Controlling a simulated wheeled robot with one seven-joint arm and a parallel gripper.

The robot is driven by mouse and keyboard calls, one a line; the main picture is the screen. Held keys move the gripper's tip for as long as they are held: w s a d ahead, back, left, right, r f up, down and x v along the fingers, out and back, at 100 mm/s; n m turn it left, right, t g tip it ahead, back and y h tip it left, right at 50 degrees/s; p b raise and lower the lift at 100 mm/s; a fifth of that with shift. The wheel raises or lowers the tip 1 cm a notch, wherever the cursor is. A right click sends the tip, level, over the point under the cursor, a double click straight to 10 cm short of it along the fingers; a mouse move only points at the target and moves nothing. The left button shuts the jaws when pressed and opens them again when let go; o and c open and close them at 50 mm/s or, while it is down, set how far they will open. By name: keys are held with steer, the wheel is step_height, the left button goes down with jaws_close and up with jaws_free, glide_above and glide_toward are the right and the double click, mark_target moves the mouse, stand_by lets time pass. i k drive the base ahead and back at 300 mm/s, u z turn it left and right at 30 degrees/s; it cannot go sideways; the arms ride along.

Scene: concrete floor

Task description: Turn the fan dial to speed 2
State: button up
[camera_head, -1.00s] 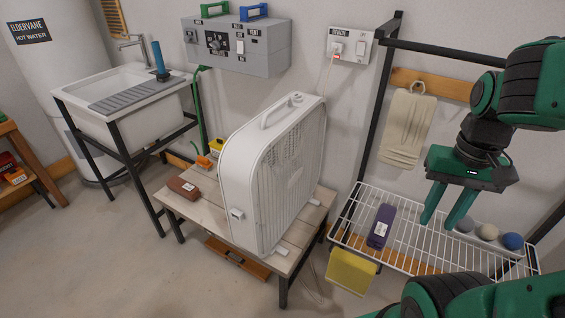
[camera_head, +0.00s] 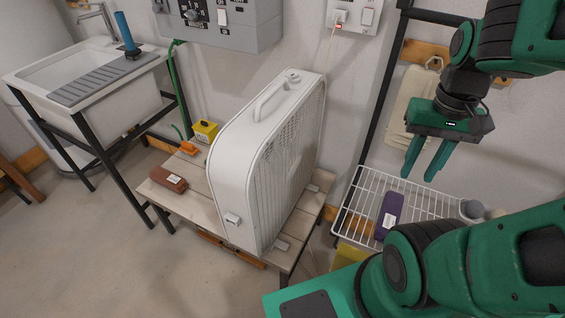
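A white box fan (camera_head: 268,165) stands upright on a low slatted wooden table (camera_head: 203,205) in the middle of the view. Its small dial (camera_head: 293,76) is on the top edge, behind the carrying handle (camera_head: 271,100); the dial's setting is too small to read. My gripper (camera_head: 424,177) hangs to the right of the fan, above a white wire shelf. Its two green fingers point down and stand apart, with nothing between them. It is well clear of the fan.
The wire shelf (camera_head: 372,186) holds a purple packet (camera_head: 390,215). A brown block (camera_head: 167,179) and a yellow box (camera_head: 205,131) lie on the table beside the fan. A wall outlet (camera_head: 352,17) with a cord is behind. A sink (camera_head: 80,80) stands left.

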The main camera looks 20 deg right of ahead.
mark_target(294, 79)
steer(key=k, duration=1.3)
steer(key=u, duration=0.45)
steer(key=i, duration=1.55)
steer(key=z, duration=0.45)
